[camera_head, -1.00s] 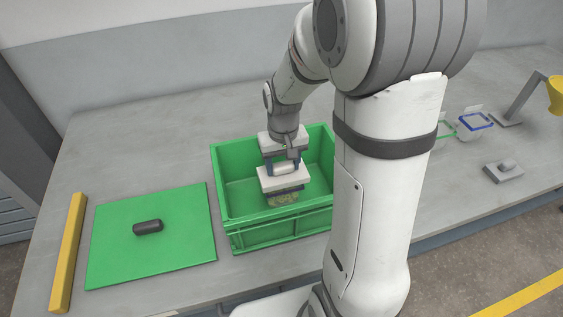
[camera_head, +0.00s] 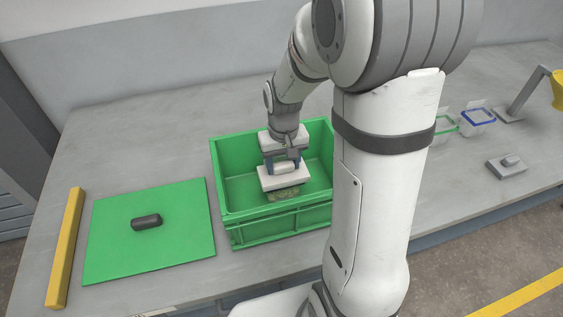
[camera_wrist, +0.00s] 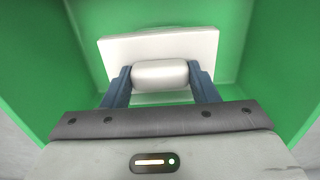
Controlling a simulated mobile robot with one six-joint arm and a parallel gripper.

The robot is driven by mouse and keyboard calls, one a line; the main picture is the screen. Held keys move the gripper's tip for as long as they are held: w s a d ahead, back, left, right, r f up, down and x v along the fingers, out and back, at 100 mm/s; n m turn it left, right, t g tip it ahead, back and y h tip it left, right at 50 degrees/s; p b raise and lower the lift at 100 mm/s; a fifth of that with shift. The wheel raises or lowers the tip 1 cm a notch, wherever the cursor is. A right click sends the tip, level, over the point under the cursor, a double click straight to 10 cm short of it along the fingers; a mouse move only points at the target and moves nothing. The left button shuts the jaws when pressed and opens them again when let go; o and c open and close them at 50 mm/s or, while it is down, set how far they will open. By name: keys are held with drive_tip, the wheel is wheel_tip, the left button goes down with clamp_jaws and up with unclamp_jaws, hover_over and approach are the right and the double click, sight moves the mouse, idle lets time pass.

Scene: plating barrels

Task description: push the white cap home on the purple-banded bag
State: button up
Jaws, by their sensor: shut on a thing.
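My gripper (camera_head: 284,165) is shut on the white knob of the white cap (camera_head: 284,179), inside the green crate. In the wrist view, my gripper (camera_wrist: 160,77) has one dark blue finger on each end of the knob, with the flat cap plate (camera_wrist: 205,42) beyond it. An olive-coloured bag body (camera_head: 284,196) shows just below the cap's front edge in the head view. No purple band shows now; the cap hides the top of the bag. I cannot tell whether the cap is fully seated.
The green crate's walls (camera_head: 274,213) surround my gripper. Left of it lie a green mat (camera_head: 180,250) with a dark cylinder (camera_head: 147,222), and a yellow bar (camera_head: 65,250). At right stand green-rimmed and blue-rimmed bags (camera_head: 478,118) and a grey knobbed block (camera_head: 507,170).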

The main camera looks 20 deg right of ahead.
drive_tip(key=o, duration=1.5)
wheel_tip(320, 180, up, 8)
drive_tip(key=shift+f, duration=0.1)
drive_tip(key=s+r+t, duration=0.1)
drive_tip(key=s, duration=0.3)
drive_tip(key=s+r+t, duration=0.1)
drive_tip(key=s+r, duration=0.1)
drive_tip(key=s, duration=0.3)
drive_tip(key=s+r, duration=0.1)
drive_tip(key=s, duration=0.4)
drive_tip(key=shift+s+a+r+t, duration=0.1)
drive_tip(key=shift+a+r+t, duration=0.05)
drive_tip(key=shift+r+t, duration=0.2)
